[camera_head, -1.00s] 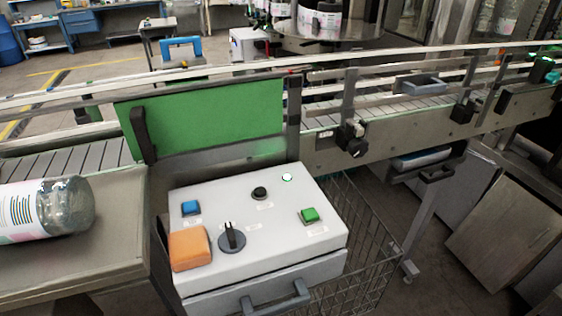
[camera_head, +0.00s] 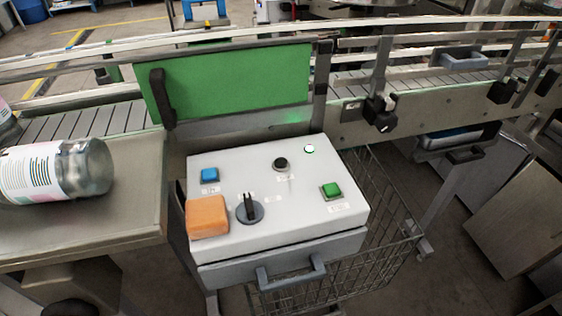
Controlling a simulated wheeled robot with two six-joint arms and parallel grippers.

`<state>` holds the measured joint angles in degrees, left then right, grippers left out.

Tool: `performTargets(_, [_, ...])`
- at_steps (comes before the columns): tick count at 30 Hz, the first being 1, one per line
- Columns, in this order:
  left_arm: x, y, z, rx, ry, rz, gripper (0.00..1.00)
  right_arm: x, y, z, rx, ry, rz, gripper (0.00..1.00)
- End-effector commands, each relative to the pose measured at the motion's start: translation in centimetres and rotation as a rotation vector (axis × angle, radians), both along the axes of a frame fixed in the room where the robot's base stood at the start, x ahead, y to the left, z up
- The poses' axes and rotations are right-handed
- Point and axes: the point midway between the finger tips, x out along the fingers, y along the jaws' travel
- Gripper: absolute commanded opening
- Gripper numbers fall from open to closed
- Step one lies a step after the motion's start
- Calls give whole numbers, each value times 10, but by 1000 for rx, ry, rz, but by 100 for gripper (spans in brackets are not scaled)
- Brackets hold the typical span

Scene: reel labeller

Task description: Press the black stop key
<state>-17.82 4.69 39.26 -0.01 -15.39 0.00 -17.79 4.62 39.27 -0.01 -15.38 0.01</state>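The black stop key (camera_head: 280,164) is a small round button near the back middle of the grey control box (camera_head: 290,215). A small label sits just in front of it. On the same top are a blue key (camera_head: 209,175), a green key (camera_head: 331,190), a black rotary knob (camera_head: 250,208) and a lit white-green lamp (camera_head: 309,149). An orange block (camera_head: 207,216) lies on the front left corner of the box. Neither of my grippers shows, and nothing covers the stop key.
A raised green panel (camera_head: 235,85) stands behind the box, before the conveyor (camera_head: 75,121). A metal table (camera_head: 125,205) at left holds a bottle (camera_head: 55,172) on its side. A wire basket (camera_head: 385,225) is at the right. The space above the box is clear.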

Motion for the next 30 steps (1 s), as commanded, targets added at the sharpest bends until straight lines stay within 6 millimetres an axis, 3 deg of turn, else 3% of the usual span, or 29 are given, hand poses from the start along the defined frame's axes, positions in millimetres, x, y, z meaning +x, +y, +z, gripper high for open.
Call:
performTargets(7, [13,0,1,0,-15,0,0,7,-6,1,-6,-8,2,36])
performTargets(30, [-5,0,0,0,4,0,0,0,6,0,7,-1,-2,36])
